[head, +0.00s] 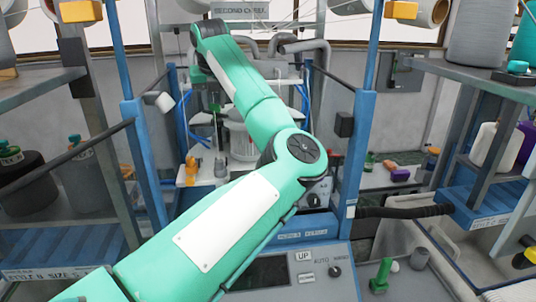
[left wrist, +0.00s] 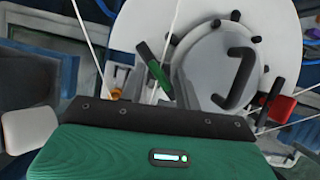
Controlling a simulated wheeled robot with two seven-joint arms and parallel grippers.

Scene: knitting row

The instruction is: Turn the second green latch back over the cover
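In the left wrist view, the round grey cover (left wrist: 212,72) with a black curved handle sits inside a broad white ring (left wrist: 135,28). A green latch with black ends (left wrist: 157,72) lies tilted at the cover's left edge. I cannot tell whether it is the second one. My left gripper's green body with a black edge (left wrist: 160,130) fills the bottom of that view, just short of the cover. My right gripper is not in view.
A red piece (left wrist: 280,108) sits right of the cover, and pale yarns cross the left wrist view. In the head view, blue posts (head: 360,135) flank the machine. A control panel (head: 310,272) is in front, and shelves with cones and bottles stand at both sides.

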